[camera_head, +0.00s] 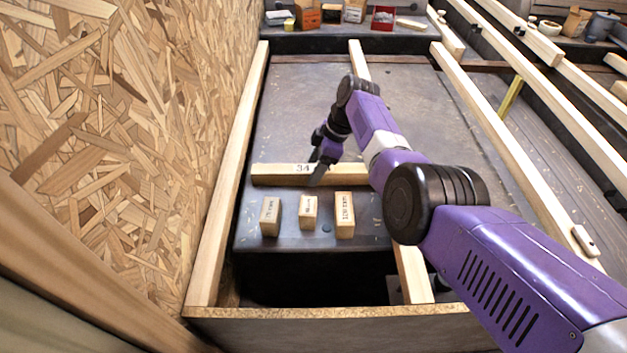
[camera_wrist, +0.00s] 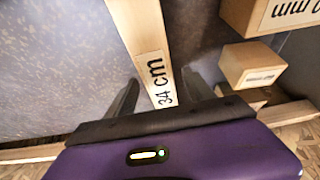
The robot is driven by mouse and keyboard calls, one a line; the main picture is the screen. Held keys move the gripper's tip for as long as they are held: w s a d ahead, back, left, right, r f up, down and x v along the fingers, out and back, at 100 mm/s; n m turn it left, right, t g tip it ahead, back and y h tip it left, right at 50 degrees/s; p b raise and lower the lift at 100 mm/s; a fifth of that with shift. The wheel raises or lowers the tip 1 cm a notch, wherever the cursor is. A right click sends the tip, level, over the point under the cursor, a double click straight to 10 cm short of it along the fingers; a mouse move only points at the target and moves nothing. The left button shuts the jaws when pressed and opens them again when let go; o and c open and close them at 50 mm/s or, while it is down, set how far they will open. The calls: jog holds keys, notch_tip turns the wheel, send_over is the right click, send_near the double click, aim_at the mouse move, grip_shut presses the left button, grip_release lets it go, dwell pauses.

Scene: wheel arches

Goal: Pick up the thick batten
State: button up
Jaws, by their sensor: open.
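A pale wooden batten (camera_head: 275,176) marked "34" lies crosswise on the dark surface in the head view, behind a row of three small blocks. In the wrist view my gripper (camera_wrist: 160,82) is open, with one finger on each side of the batten. I cannot tell how far down the fingertips reach. My arm hides part of the batten's right end.
Three short labelled blocks stand in front of the batten: left (camera_head: 269,216), middle (camera_head: 308,211) and right (camera_head: 344,215). Long wooden rails (camera_head: 232,180) border the dark surface. A chipboard wall (camera_head: 110,130) rises at left. Boxes and a red bin (camera_head: 383,18) stand far back.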

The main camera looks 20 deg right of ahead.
jog(key=shift+a+f, duration=0.1)
jog(key=shift+f, duration=0.2)
grip_shut()
jog(key=shift+r, duration=0.1)
jog(key=shift+r, duration=0.1)
